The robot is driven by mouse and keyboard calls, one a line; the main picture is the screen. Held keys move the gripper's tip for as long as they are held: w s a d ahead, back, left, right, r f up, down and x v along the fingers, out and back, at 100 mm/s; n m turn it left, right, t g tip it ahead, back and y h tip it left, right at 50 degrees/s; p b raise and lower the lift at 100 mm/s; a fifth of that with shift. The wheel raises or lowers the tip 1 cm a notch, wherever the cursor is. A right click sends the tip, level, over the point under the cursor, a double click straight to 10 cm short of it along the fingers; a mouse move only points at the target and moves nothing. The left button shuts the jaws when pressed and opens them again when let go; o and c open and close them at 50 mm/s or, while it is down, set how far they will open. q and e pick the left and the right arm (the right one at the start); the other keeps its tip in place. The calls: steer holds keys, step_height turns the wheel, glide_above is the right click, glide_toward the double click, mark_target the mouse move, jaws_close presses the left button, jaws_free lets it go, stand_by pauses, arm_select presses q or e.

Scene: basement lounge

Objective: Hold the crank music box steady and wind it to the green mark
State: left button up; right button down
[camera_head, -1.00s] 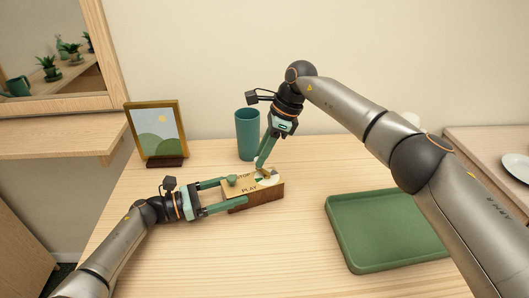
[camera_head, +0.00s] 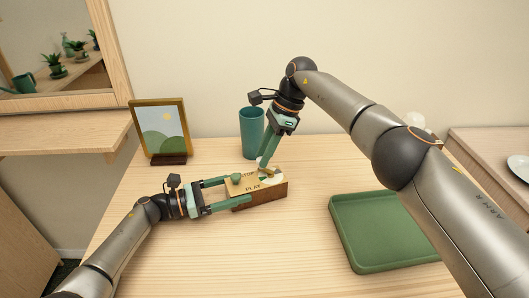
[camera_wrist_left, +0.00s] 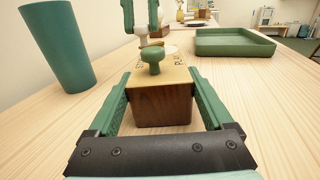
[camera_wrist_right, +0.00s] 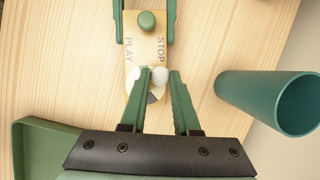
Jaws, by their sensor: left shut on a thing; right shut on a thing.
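The music box (camera_head: 259,197) is a wooden block with a tan top lettered PLAY and STOP, standing on the table. Its green knob (camera_wrist_left: 153,57) is at the end nearer my left wrist. Beyond it is a pale round dial (camera_wrist_right: 139,86) with a dark sector, partly hidden by my right fingers. My left gripper (camera_head: 238,191) is shut on the box, one finger along each side. My right gripper (camera_wrist_right: 159,78) reaches down from above and is shut on the whitish crank knob (camera_wrist_right: 161,76) over the dial. I cannot make out the green mark clearly.
A teal cup (camera_head: 251,133) stands close behind the box. A framed picture (camera_head: 160,130) stands at back left. A green tray (camera_head: 385,235) lies to the right, under my right arm. The table front is clear.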

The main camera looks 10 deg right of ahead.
steer(key=c, duration=0.6)
jaws_free()
steer(key=shift+c, duration=0.2)
steer(key=v, duration=0.7)
steer(key=shift+r, duration=0.3)
